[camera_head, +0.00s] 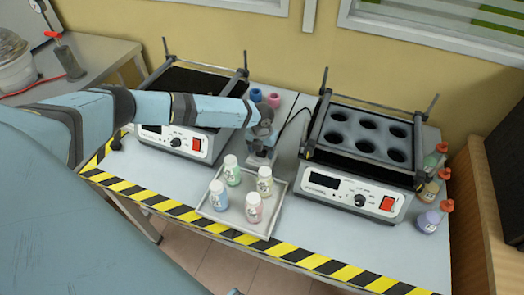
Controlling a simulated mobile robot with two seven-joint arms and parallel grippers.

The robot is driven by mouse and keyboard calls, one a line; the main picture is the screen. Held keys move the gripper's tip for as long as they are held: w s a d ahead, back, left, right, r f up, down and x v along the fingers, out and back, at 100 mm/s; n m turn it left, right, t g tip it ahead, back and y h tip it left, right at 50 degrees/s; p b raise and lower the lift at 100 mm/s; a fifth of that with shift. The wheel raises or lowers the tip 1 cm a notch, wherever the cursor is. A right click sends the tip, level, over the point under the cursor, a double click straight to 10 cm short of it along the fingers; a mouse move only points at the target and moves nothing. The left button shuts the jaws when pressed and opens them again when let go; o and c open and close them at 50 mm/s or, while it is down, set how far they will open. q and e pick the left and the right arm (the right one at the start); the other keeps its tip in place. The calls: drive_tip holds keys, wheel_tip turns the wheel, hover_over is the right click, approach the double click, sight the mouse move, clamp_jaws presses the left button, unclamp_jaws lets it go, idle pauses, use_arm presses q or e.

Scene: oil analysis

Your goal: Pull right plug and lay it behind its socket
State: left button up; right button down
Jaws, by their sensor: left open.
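My left gripper (262,143) is open, above the table between the two machines and behind the tray. The grey pieces under my wrist blend together, so I cannot tell fingers from socket there. A dark cable (291,121) runs from beside the right machine towards my left gripper. The right plug and its socket cannot be made out clearly; my wrist and gripper cover that spot. My right gripper is not in view.
A tray (282,188) with several white bottles stands in front of my gripper. A left machine (176,142) and a right machine (345,190) flank it. A blue item (256,95) and a pink item (273,100) stand behind. Several small bottles (429,221) line the right edge.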

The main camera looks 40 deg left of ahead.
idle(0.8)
use_arm(q)
drive_tip(key=shift+c, duration=0.5)
clamp_jaws()
drive_tip(key=shift+r, duration=0.1)
drive_tip(key=shift+r+p, duration=0.1)
drive_tip(key=shift+p, duration=0.2)
drive_tip(key=shift+r+p, duration=2.3)
drive_tip(key=shift+r, duration=0.55)
